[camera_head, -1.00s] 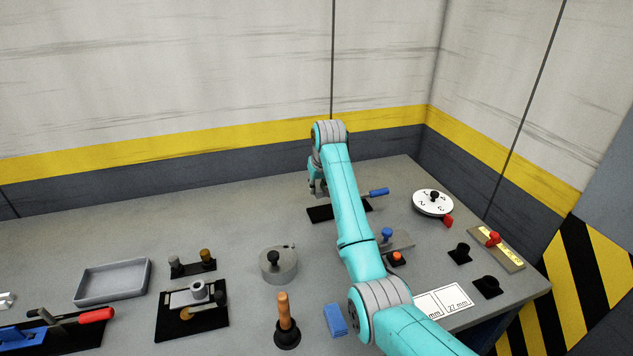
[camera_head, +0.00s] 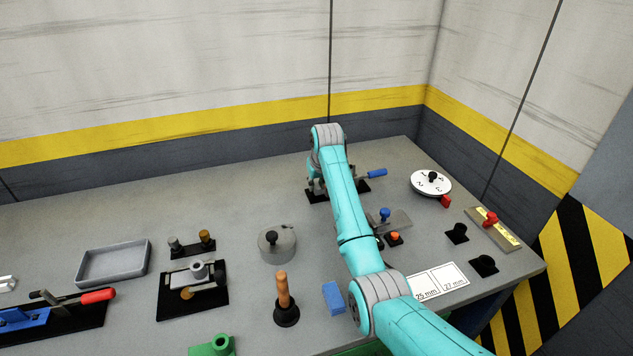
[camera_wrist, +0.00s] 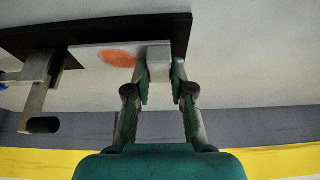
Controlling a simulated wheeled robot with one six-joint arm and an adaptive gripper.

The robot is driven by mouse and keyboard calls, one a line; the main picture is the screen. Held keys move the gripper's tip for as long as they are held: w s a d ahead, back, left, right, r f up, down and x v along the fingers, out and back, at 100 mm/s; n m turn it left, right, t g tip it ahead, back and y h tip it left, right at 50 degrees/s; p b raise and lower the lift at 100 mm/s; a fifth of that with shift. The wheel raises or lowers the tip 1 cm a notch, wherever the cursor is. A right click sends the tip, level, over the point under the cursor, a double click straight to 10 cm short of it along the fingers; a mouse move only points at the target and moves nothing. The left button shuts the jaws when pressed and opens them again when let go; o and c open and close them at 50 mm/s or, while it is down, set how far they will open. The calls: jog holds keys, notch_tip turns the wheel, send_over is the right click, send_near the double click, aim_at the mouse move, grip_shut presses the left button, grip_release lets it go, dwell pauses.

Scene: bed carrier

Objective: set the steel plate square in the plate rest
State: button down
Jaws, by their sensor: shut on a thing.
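The steel plate (camera_wrist: 90,54) shows in the wrist view as a flat pale grey piece with an orange-red patch, over a black base (camera_wrist: 110,29). I cannot tell whether it lies flush or square. My gripper (camera_wrist: 160,76) is shut on the plate's grey block-like end, with one finger on each side. In the head view my gripper (camera_head: 314,186) is at the black base (camera_head: 318,196) near the back wall, and my arm hides most of the plate. Which part is the plate rest is unclear; the black base looks like it.
A metal clamp part (camera_wrist: 38,85) stands at the base's left in the wrist view. A blue handle (camera_head: 377,173) sticks out right of my arm. A numbered white dial (camera_head: 430,182), a blue knob (camera_head: 385,214) and a round grey pot (camera_head: 277,243) stand nearby.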

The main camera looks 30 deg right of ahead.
jog(key=shift+f, duration=0.35)
dwell(0.9)
jog(key=c, duration=0.9)
grip_release()
jog(key=v, duration=1.2)
jog(key=shift+f, duration=0.1)
